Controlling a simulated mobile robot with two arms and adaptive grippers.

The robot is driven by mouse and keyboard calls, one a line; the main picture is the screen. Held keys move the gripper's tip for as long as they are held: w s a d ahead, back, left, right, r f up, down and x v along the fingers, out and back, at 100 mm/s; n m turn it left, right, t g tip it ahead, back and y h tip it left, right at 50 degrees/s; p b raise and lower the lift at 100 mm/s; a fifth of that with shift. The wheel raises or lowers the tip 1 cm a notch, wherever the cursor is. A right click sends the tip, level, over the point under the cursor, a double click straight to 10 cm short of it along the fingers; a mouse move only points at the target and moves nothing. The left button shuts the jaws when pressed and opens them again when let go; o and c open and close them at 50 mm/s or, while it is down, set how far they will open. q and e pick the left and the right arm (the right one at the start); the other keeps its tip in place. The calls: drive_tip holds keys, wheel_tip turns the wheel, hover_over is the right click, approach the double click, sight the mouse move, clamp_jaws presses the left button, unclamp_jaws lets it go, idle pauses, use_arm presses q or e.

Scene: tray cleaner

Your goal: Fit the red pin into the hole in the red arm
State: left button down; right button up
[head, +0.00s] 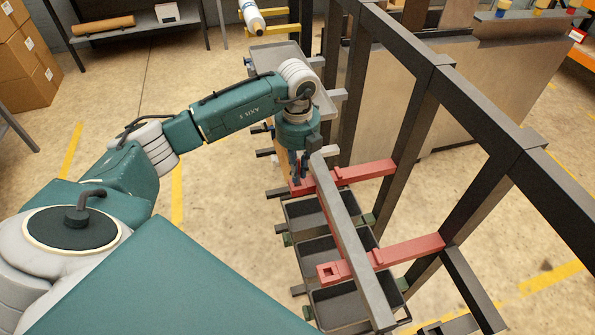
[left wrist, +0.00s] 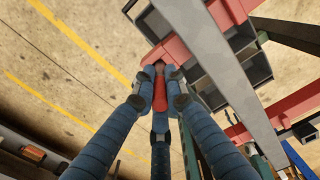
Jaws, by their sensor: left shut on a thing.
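My left gripper (head: 299,168) points down at the free end of the farther red arm (head: 360,172). In the left wrist view its blue fingers (left wrist: 160,90) are closed around the red pin (left wrist: 160,98). The pin's tip is right by the end of the red arm (left wrist: 170,48). The fingers cover that spot, so I cannot tell whether the pin is in the hole or only beside or above it. A second, nearer red arm (head: 400,252) has a square hole at its free end. My right gripper is not in view.
A grey bar (head: 345,220) runs across both red arms, close beside the gripper. Dark trays (head: 312,250) sit below the arms. A dark upright frame (head: 425,100) stands to the right. Open floor (head: 225,215) lies left of the trays.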

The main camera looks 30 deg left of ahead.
use_arm(q)
drive_tip(key=shift+f, duration=0.85)
drive_tip(key=shift+f, duration=0.2)
drive_tip(key=c, duration=1.8)
unclamp_jaws()
drive_tip(key=shift+r, duration=0.1)
